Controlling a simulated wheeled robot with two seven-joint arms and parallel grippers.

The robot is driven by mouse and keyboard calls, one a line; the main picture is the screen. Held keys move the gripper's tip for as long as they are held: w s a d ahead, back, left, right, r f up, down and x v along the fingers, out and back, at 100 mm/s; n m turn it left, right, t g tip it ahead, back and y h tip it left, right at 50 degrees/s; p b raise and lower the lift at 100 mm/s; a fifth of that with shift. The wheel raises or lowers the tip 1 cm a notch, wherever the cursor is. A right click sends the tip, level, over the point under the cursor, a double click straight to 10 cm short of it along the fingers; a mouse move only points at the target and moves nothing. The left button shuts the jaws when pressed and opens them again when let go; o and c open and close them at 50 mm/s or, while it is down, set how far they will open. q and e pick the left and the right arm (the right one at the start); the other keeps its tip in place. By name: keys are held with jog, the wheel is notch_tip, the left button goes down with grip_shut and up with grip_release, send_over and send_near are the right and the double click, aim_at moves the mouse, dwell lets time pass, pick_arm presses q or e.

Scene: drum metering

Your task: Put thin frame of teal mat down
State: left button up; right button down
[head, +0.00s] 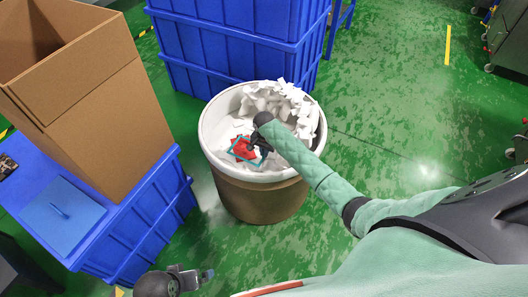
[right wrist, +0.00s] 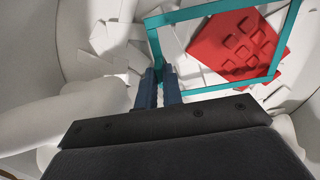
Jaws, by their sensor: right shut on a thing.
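The thin teal frame (head: 233,147) is inside the white-lined drum (head: 208,130), over the white pieces. My right gripper (head: 257,148) reaches into the drum and is shut on one side of the frame. In the right wrist view the frame (right wrist: 205,12) extends away from the fingers (right wrist: 159,88). A red piece with raised squares (right wrist: 238,45) shows through and past the frame's opening. I cannot tell whether the frame touches the pieces below. My left gripper (head: 206,275) is outside the drum at the bottom of the head view; its jaw state is unclear.
White pieces (head: 290,100) are heaped higher at the drum's back right. Blue crates (head: 235,50) stand behind the drum. At left, a cardboard box (head: 105,130) and a blue mat (head: 60,215) rest on another blue crate (head: 140,225).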

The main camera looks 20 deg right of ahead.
pick_arm(q)
jog(key=shift+r, duration=0.1)
pick_arm(e)
jog(key=c, duration=1.5)
grip_release()
jog(key=shift+f, duration=0.1)
jog(key=shift+c, duration=0.2)
pick_arm(q)
jog(key=shift+w+d+f, duration=0.15)
jog(key=shift+d+f, duration=0.15)
jog(key=shift+f, duration=0.05)
pick_arm(e)
notch_tip(320, 180, up, 12)
